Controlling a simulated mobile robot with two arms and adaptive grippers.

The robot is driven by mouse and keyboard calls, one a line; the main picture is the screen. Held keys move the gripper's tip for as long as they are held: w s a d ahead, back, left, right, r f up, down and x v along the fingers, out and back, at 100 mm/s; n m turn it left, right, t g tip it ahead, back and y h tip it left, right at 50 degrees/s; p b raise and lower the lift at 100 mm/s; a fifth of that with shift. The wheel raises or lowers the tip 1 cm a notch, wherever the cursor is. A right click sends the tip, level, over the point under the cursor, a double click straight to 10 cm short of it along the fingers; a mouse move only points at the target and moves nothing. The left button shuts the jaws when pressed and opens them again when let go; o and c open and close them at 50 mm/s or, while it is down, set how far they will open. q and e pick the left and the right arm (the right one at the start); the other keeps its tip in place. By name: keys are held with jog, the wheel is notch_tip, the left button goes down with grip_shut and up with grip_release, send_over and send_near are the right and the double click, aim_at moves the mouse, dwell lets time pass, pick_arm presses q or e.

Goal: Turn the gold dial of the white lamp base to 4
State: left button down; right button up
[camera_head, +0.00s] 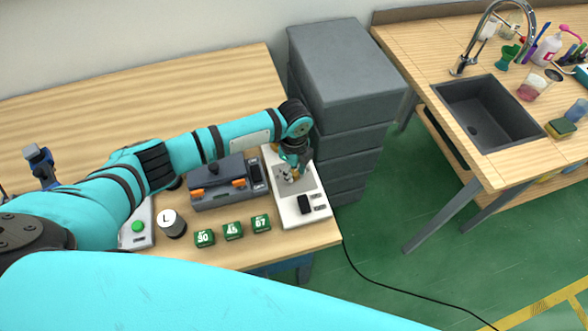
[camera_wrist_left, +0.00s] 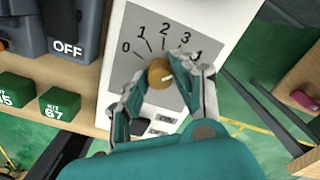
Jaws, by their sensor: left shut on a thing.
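The white lamp base (camera_head: 288,213) lies at the table's right end; its white surface also shows in the left wrist view (camera_wrist_left: 226,22). Its grey scale plate (camera_wrist_left: 128,42) carries the numbers 0 to 3 in an arc, with a further number at right partly covered by a finger. The gold dial (camera_wrist_left: 158,70) sits below the numbers. My left gripper (camera_wrist_left: 161,79) is shut on the dial, one finger on each side; it also shows in the head view (camera_head: 289,177), where it hides the dial. I cannot tell which number the dial points to. My right gripper is out of view.
A dark grey device (camera_head: 218,180) with orange clips stands left of the lamp base. Several green kit blocks (camera_head: 233,231) and a white cylinder marked L (camera_head: 172,223) lie in front. A grey drawer stack (camera_head: 345,80) stands close behind; a sink (camera_head: 488,112) is at right.

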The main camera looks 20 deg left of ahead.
aim_at(294, 172)
pick_arm(q)
jog(key=shift+w+r, duration=0.1)
dwell(0.3)
jog(key=c, duration=1)
grip_release()
notch_tip(294, 172, up, 12)
jog(key=shift+f, duration=0.1)
